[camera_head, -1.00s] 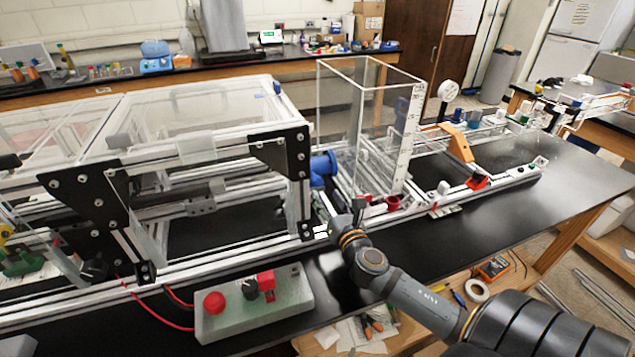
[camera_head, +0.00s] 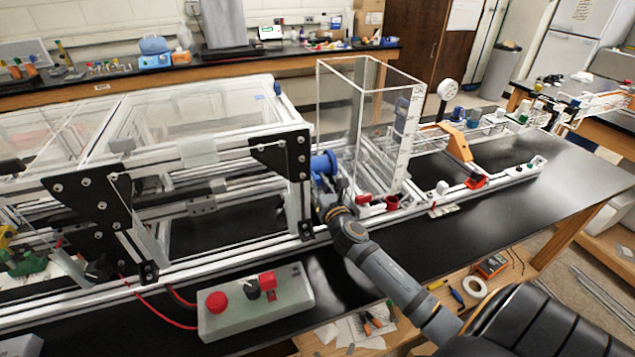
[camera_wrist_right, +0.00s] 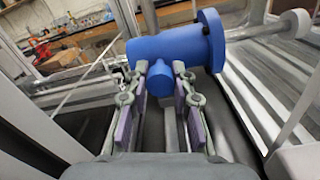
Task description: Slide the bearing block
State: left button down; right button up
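A blue cylindrical part (camera_head: 324,163) with a round flange sits at the right end of the extrusion frame. In the right wrist view this blue part (camera_wrist_right: 165,47) lies crosswise ahead, its short stub pointing toward me. I cannot tell whether it is the bearing block. My right gripper (camera_head: 330,200) is just in front of and below it. In the wrist view my right gripper (camera_wrist_right: 169,75) is open, its fingers on either side of the stub; contact is unclear. Small grey blocks (camera_head: 203,207) sit on a rail inside the frame. My left gripper is not in view.
The black plates (camera_head: 283,158) of the extrusion frame stand left of my gripper. A clear box (camera_head: 345,110) stands behind it to the right. A control box (camera_head: 250,309) with red buttons is at the front. The black tabletop at right (camera_head: 480,230) is clear.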

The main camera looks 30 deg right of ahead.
grip_shut()
jog(key=shift+w+r+p, duration=0.15)
jog(key=shift+w+p, duration=0.05)
jog(key=shift+p, duration=0.35)
jog(key=o, duration=0.8)
grip_release()
jog(key=v, duration=1.2)
jog(key=shift+d, duration=0.1)
